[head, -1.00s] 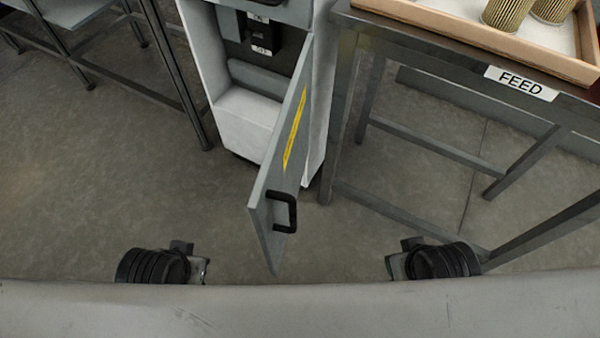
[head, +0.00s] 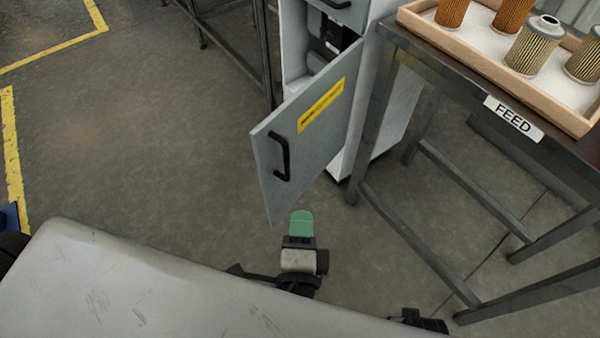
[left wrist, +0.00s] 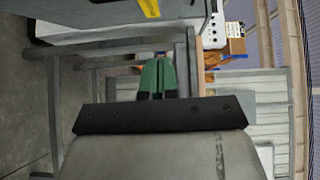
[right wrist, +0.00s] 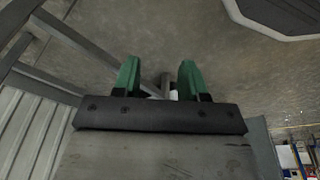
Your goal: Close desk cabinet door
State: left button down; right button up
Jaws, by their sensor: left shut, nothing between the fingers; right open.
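The grey cabinet door (head: 312,140) stands ajar, swung out from the white desk cabinet (head: 294,45). It has a black handle (head: 280,157) and a yellow strip label (head: 321,105). Part of the dark cabinet inside shows past the door's top edge. My left gripper (head: 302,222), with green fingers, is just below and right of the door's lower corner in the head view, apart from the handle. Its fingers are together and empty in the left wrist view (left wrist: 157,78). My right gripper (right wrist: 160,78) is open and empty in the right wrist view; only part of that arm shows in the head view.
A metal table (head: 440,85) with a FEED label stands right of the cabinet, its legs close by. It bears a wooden tray (head: 490,62) of filter cartridges. Another metal frame (head: 235,40) stands left of the cabinet. The floor left of the door is clear.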

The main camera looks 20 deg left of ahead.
pick_arm(q)
jog(key=a+p+x, duration=0.2)
jog(key=p+x, duration=0.1)
jog(key=x, duration=1)
jog(key=shift+s+a, duration=0.35)
jog(key=shift+a, duration=0.05)
pick_arm(e)
jog(key=s+f, duration=0.5)
jog(key=f, duration=0.2)
jog(key=shift+s+d+f+g, duration=0.3)
jog(key=shift+d+f+g, duration=0.05)
jog(key=shift+f+g, duration=0.05)
pick_arm(q)
jog(key=shift+a, duration=0.1)
